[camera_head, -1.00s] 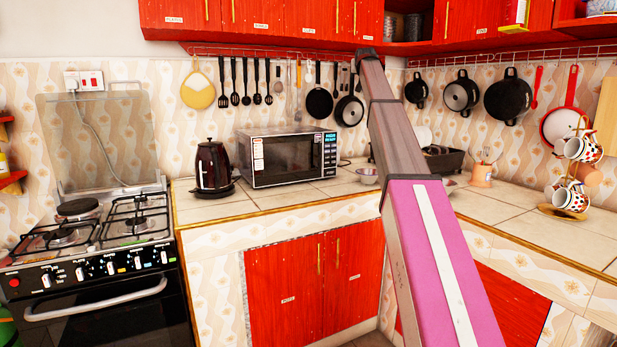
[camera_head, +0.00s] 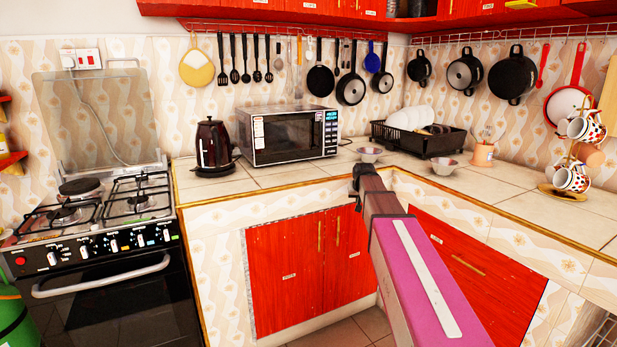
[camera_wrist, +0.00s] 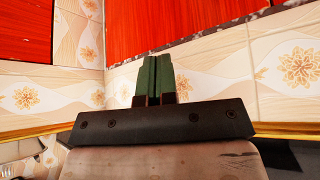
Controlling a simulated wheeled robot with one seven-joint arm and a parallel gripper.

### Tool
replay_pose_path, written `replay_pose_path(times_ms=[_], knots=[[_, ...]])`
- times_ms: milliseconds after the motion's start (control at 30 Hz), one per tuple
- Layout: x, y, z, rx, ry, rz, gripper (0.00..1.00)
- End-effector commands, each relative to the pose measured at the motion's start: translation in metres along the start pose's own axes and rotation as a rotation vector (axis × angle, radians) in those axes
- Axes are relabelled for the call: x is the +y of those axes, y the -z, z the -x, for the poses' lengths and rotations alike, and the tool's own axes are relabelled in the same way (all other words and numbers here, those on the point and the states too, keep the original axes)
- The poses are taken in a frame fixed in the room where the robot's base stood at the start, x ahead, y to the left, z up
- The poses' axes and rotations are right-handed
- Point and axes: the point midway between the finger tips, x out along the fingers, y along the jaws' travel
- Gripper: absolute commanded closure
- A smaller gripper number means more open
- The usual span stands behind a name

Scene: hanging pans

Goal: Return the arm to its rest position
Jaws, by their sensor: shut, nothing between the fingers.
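My arm (camera_head: 415,265), pink with a white stripe and a brown end section, reaches up from the bottom right of the head view. Its far end shows in front of the counter's inner corner. In the wrist view the two dark green fingers of my gripper (camera_wrist: 155,79) stand side by side, pressed together and empty. Behind them are the patterned tiles (camera_wrist: 215,75) and red cabinet doors (camera_wrist: 175,22) under the counter. The fingers cannot be made out clearly in the head view.
The counter holds a kettle (camera_head: 213,145), a microwave (camera_head: 290,136), two small bowls (camera_head: 443,166), a black dish rack (camera_head: 418,142) and a cup stand (camera_head: 570,192). A stove (camera_head: 85,235) stands left. Pans (camera_head: 510,78) hang along the wall. Floor (camera_head: 345,335) shows below the arm.

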Motion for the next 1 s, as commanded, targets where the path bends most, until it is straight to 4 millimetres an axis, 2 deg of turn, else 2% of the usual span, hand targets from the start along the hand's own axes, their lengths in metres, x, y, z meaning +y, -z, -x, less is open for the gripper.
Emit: replay_pose_path(times_ms=[33,200,367,500,600,700,800,1000], knots=[[-0.001,-0.041,-0.005,-0.045,0.002,0.003,1.00],[-0.004,-0.144,-0.021,-0.181,0.009,0.010,1.00],[-0.006,-0.239,-0.024,-0.311,0.016,0.016,1.00],[-0.007,-0.316,-0.018,-0.419,0.021,0.022,1.00],[-0.008,-0.359,-0.011,-0.484,0.025,0.026,1.00],[-0.008,-0.390,-0.006,-0.532,0.027,0.029,1.00],[-0.009,-0.407,-0.002,-0.559,0.029,0.030,1.00],[-0.009,-0.413,-0.002,-0.571,0.030,0.031,1.00]])
